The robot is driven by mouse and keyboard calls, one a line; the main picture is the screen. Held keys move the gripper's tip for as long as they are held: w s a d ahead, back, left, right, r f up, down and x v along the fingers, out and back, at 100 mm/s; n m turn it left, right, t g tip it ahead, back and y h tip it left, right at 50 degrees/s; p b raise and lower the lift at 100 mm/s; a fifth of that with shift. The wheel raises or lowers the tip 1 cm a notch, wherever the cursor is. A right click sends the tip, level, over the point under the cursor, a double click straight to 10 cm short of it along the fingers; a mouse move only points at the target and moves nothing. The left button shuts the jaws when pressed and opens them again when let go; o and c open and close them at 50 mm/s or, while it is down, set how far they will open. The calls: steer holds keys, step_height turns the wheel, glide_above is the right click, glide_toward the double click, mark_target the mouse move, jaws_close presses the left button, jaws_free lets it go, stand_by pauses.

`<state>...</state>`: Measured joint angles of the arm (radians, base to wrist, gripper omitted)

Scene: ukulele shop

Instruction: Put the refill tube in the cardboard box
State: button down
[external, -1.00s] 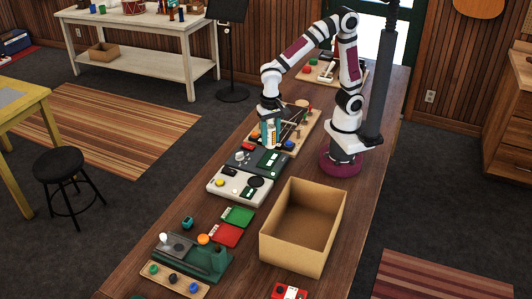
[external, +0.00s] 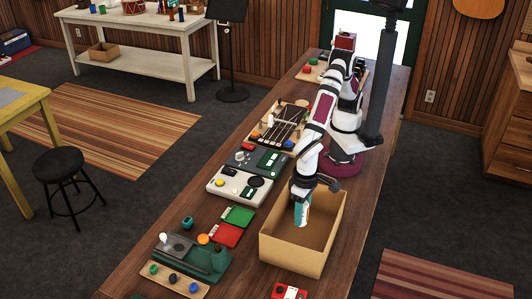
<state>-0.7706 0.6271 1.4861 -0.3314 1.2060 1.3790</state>
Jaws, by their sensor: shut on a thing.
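The cardboard box (external: 291,255) stands open-topped on the wooden workbench, in front of my arm's base. My gripper (external: 302,204) points down over the box opening. It is shut on the refill tube (external: 301,215), a small white and teal piece held upright between the fingers. The tube's lower end appears within the outline of the box opening; I cannot tell how far it is above the box floor. The fingers cover part of the tube.
Left of the box lie a green card (external: 238,216), a red card (external: 226,235) and a green device (external: 205,262). A grey panel (external: 239,186) and a stringed board (external: 280,128) lie farther back. A red item (external: 289,292) is near the front.

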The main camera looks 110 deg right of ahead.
glide_toward(300, 240)
steer(key=a+f, duration=0.1)
steer(key=w+a+f, duration=0.1)
steer(key=f, duration=0.1)
steer(key=a+f, duration=0.1)
steer(key=f, duration=0.1)
steer(key=shift+w+f, duration=0.15)
steer(key=shift+w, duration=0.25)
steer(key=shift+f, duration=0.1)
steer(key=shift+c, duration=2.2)
jaws_free()
